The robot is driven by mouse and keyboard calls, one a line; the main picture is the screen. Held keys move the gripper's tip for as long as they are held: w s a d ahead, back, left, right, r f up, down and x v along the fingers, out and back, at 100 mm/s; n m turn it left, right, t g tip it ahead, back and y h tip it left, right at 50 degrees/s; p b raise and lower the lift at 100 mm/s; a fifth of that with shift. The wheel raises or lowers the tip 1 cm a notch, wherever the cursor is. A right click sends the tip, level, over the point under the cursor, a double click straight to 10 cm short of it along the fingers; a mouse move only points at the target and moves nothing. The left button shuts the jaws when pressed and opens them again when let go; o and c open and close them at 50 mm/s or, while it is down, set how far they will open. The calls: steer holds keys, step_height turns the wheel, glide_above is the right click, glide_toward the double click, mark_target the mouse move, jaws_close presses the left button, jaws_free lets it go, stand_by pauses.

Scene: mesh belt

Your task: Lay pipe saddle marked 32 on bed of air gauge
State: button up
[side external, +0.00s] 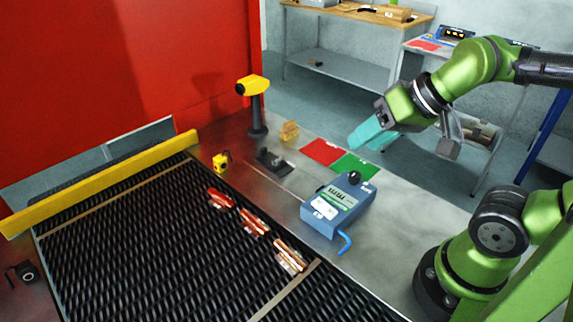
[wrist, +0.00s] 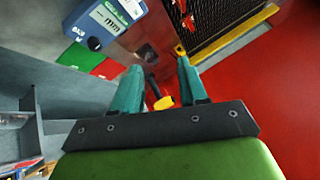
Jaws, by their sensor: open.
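Several reddish-copper pipe saddles lie in a row on the black mesh belt: a far one (side external: 220,198), a middle one (side external: 254,223) and a near one (side external: 290,256). Small pale marks show on them, but I cannot read which is 32. The blue box with a display and a blue hose, seemingly the air gauge (side external: 338,210), stands on the metal table right of the belt. It also shows at the top left of the wrist view (wrist: 108,18). I cannot make out its bed clearly. My gripper (side external: 362,138) is open and empty, raised above the table behind the gauge; its teal fingers show in the wrist view (wrist: 160,68).
A red mat (side external: 322,152) and a green mat (side external: 355,166) lie behind the gauge. A yellow-headed black post (side external: 256,110) and a small black fixture (side external: 272,160) stand nearby. A yellow rail (side external: 100,183) edges the belt's far end, before a red wall.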

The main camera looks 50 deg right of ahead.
steer(key=shift+o, duration=0.9)
steer(key=n+g+h, duration=0.2)
steer(key=n+g, duration=0.3)
steer(key=g, duration=0.2)
glide_above(221, 196)
step_height(221, 196, down, 7)
step_height(221, 196, down, 11)
steer(key=shift+d+r, duration=0.15)
steer(key=shift+r, duration=0.05)
steer(key=shift+f, duration=3.2)
